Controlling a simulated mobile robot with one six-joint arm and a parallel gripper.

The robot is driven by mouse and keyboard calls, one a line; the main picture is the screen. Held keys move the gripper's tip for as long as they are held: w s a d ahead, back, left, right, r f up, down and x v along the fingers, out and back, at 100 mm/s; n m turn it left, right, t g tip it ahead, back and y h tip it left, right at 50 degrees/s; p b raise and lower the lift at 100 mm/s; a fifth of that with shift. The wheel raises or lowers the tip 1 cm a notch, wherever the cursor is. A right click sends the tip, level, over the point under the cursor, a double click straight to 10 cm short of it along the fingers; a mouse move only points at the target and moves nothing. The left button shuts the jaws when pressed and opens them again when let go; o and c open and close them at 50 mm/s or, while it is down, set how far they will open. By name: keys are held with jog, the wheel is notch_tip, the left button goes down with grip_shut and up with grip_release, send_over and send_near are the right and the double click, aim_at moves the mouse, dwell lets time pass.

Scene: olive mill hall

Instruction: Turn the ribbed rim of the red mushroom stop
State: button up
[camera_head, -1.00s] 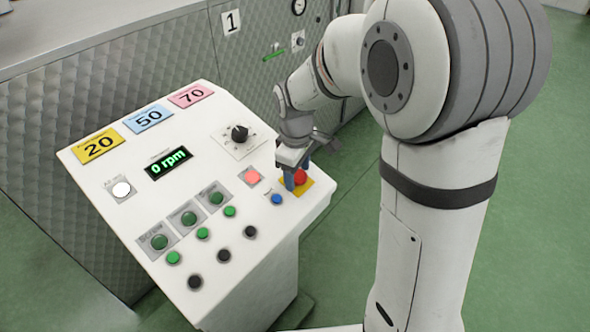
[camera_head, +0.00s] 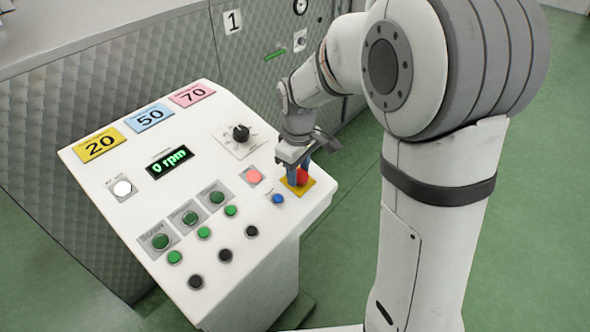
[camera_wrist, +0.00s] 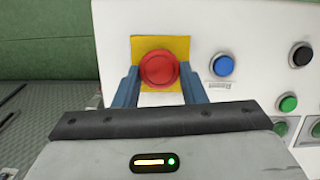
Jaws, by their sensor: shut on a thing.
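The red mushroom stop (camera_head: 302,177) sits on a yellow plate (camera_head: 291,188) at the right end of the sloping white panel (camera_head: 133,219). In the wrist view the red cap (camera_wrist: 159,68) stands between the two blue fingers, one on each side, in front of the yellow plate (camera_wrist: 143,43). My gripper (camera_head: 299,172) is shut on the red mushroom stop. The ribs of its rim are too small to make out. In the head view the fingers hide part of the cap.
A blue button (camera_head: 278,198) and a lit red button (camera_head: 254,176) lie close by on the panel. A black rotary knob (camera_head: 240,133), a display reading 0 rpm (camera_head: 169,162) and several green and black buttons are farther left.

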jog(key=m, duration=0.3)
jog(key=shift+d+f+m+g+y, duration=0.2)
jog(key=shift+m+g+y, duration=0.1)
jog(key=shift+m+g, duration=0.1)
jog(key=shift+d+m+y+b, duration=0.1)
jog(key=shift+m+y+b, duration=0.3)
jog(key=shift+m, duration=1)
jog(key=o, duration=1)
jog(key=shift+r, duration=0.1)
jog(key=shift+w+r, duration=0.1)
jog(key=shift+r, duration=0.4)
jog(key=r, duration=0.4)
jog(key=d+r+b, duration=0.1)
jog(key=r, duration=0.1)
jog(key=shift+w+r, duration=0.2)
jog(key=shift+r, duration=0.15)
